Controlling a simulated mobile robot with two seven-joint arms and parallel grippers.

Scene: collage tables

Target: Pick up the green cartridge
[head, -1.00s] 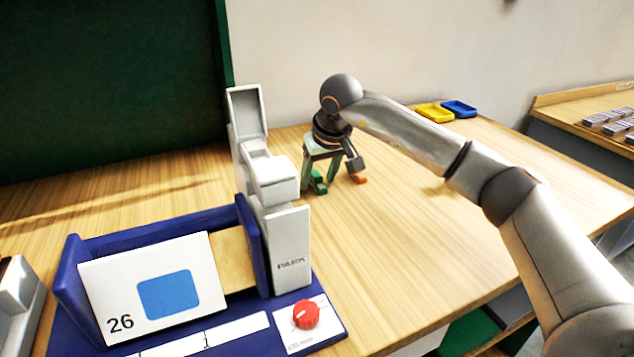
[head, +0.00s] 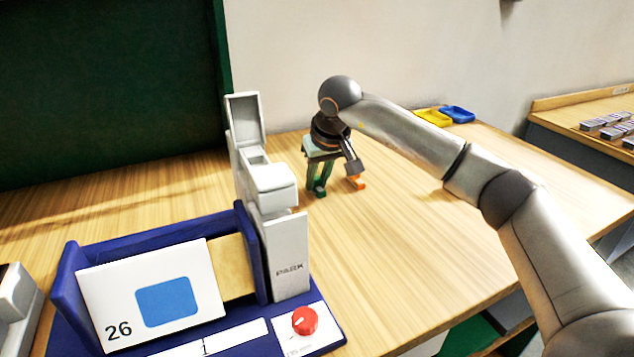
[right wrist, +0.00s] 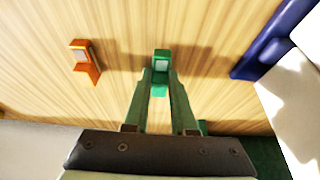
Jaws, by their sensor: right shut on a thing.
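The green cartridge (head: 320,192) is a small upright block on the wooden table, behind the PARK device. My right gripper (head: 318,183) comes down from above and is shut on it. In the right wrist view the green cartridge (right wrist: 161,60) sits between the two fingertips (right wrist: 160,78), its pale label facing up. The fingers hide part of it in the head view. I cannot tell whether it still touches the table. My left gripper is not in view.
An orange cartridge (head: 356,182) stands close to the right of the gripper. The PARK device (head: 288,255) with a blue base, a red knob (head: 305,320) and a card 26 (head: 150,295) is in front. Yellow (head: 433,117) and blue (head: 457,114) trays lie behind. The table's right part is clear.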

